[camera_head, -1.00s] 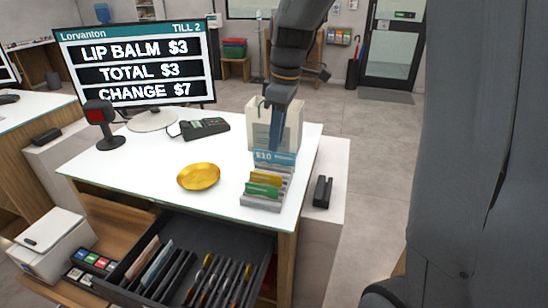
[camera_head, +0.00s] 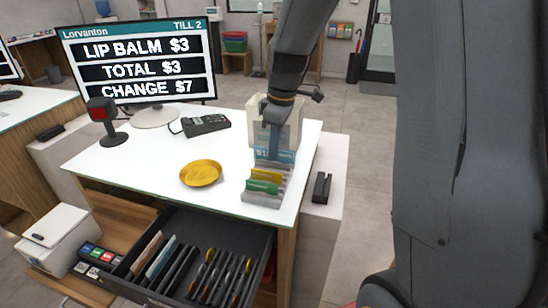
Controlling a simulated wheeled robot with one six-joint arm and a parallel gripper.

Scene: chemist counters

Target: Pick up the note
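Paper notes (camera_head: 146,252) stand on edge in the left slots of the open till drawer (camera_head: 245,236); their values cannot be read. My gripper (camera_head: 274,152) points down at the back of a small stepped card rack (camera_head: 262,200) on the counter. Its tip overlaps a blue card (camera_head: 289,156) with partly hidden white print. I cannot tell whether the fingers are open, or whether they touch or hold the card. Yellow and green cards (camera_head: 262,187) stand in front of it in the rack.
A gold dish (camera_head: 200,173) and card terminal (camera_head: 206,125) are on the white counter (camera_head: 150,165). The till screen (camera_head: 138,62) reads change $7. A white bag (camera_head: 262,125) stands behind my gripper. A scanner (camera_head: 104,122) and printer (camera_head: 57,240) are left.

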